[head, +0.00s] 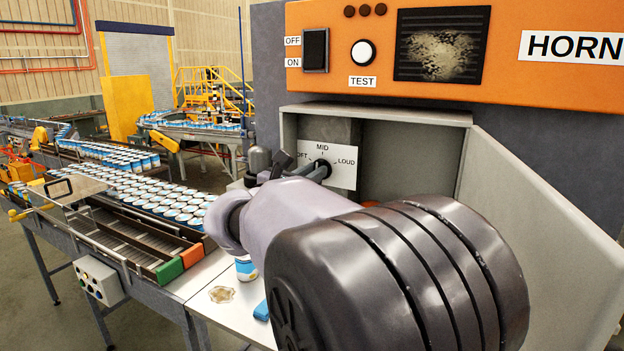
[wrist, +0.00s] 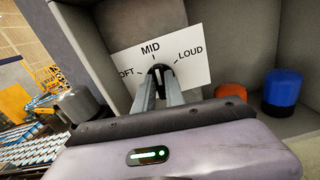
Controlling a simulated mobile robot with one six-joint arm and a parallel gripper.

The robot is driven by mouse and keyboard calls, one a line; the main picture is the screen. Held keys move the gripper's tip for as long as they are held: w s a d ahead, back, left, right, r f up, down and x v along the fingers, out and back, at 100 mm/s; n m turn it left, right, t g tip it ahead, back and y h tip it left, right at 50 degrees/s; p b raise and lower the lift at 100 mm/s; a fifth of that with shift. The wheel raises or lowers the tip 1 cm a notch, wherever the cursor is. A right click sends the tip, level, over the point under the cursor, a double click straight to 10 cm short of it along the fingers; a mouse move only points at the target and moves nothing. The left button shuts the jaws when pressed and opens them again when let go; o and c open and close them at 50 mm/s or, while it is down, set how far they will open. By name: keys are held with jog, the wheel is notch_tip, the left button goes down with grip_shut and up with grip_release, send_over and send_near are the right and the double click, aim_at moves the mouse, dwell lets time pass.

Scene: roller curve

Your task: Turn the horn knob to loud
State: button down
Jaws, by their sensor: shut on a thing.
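The dark horn knob (head: 324,165) (wrist: 159,71) is on a white label plate (head: 342,178) (wrist: 197,67) marked MID and LOUD, with the soft word partly cut off. The plate is inside an open grey box below the orange HORN panel (head: 505,75). My gripper (head: 316,170) (wrist: 160,84) is shut on the knob, with a finger on each side of it. The fingers and my wrist hide part of the knob. I cannot tell exactly which mark its pointer faces.
The box's grey door (head: 540,215) stands open at the right. Inside the box, an orange object (wrist: 230,92) and a blue capped object (wrist: 283,88) stand right of the plate. The panel has a white TEST button (head: 363,53) and an OFF/ON switch (head: 316,50). A can conveyor (head: 130,245) runs at left.

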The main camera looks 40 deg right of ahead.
jog(key=shift+s+f+m+b, duration=0.1)
jog(key=shift+f+m+b, duration=0.05)
jog(key=shift+m+b, duration=2.95)
jog(key=shift+s+f+m+b, duration=0.1)
jog(key=shift+m+b, duration=2.1)
jog(key=shift+b, duration=1.65)
jog(key=shift+r+m, duration=0.1)
jog(key=shift+m, duration=0.2)
jog(key=c, duration=1.4)
grip_release()
jog(key=shift+d, duration=0.1)
jog(key=b+v, duration=0.1)
jog(key=v, duration=1.6)
jog(key=shift+a, duration=0.25)
